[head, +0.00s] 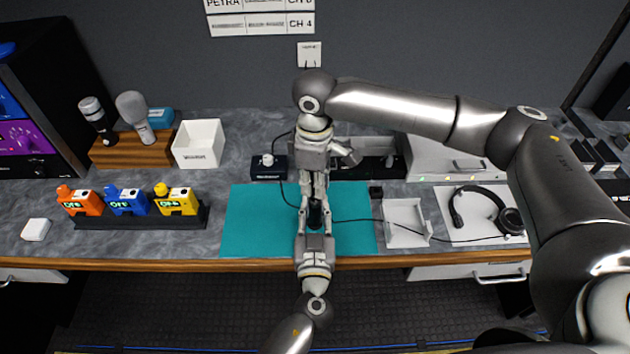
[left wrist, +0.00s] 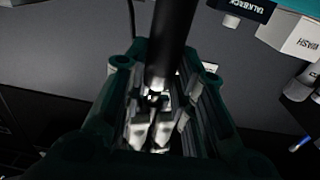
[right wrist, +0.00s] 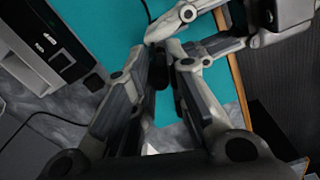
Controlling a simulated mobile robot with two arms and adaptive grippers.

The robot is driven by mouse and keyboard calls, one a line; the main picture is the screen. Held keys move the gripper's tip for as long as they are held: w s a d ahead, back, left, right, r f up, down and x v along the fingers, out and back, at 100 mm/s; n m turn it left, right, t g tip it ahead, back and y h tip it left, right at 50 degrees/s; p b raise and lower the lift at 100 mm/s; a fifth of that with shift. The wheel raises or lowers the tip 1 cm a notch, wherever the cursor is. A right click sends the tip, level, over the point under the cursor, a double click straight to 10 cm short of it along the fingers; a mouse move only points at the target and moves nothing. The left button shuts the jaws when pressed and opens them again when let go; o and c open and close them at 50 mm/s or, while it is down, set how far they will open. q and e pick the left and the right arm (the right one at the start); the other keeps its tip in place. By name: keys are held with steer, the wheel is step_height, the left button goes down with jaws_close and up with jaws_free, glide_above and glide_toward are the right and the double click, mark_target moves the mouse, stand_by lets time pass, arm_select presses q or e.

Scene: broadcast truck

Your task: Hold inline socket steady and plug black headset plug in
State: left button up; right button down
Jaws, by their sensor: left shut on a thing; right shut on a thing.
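In the head view my left gripper (head: 315,229) reaches up from the bottom and my right gripper (head: 314,200) comes down from the top. They face each other almost fingertip to fingertip over the teal mat (head: 253,222). Dark parts (head: 315,214) show between them. In the left wrist view my left gripper (left wrist: 158,105) is shut around a black cylinder with a silver end (left wrist: 172,45), which looks like the inline socket. In the right wrist view my right gripper (right wrist: 163,65) is shut on a small dark piece, apparently the headset plug, mostly hidden by the fingers. I cannot tell whether plug and socket touch.
A headset (head: 487,212) lies on a white pad at the right; its cable runs left to the grippers. A white tray (head: 405,222) stands beside the mat. A black box with a knob (head: 268,168) stands behind it. Orange, blue and yellow packs (head: 127,202) stand left.

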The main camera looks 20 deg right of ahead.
steer(key=shift+f, duration=1.15)
arm_select(q)
steer(key=shift+r, duration=0.1)
jaws_close()
arm_select(e)
steer(key=shift+r, duration=0.15)
arm_select(q)
jaws_free()
arm_select(e)
steer(key=shift+r, duration=0.65)
steer(key=shift+f, duration=0.8)
stand_by(0.5)
steer(key=c, duration=1.3)
jaws_free()
steer(key=shift+s, duration=0.1)
steer(key=shift+c, duration=0.2)
arm_select(q)
steer(key=shift+r, duration=0.1)
steer(key=shift+f, duration=0.2)
arm_select(e)
step_height(320, 180, up, 12)
steer(key=shift+r, duration=0.1)
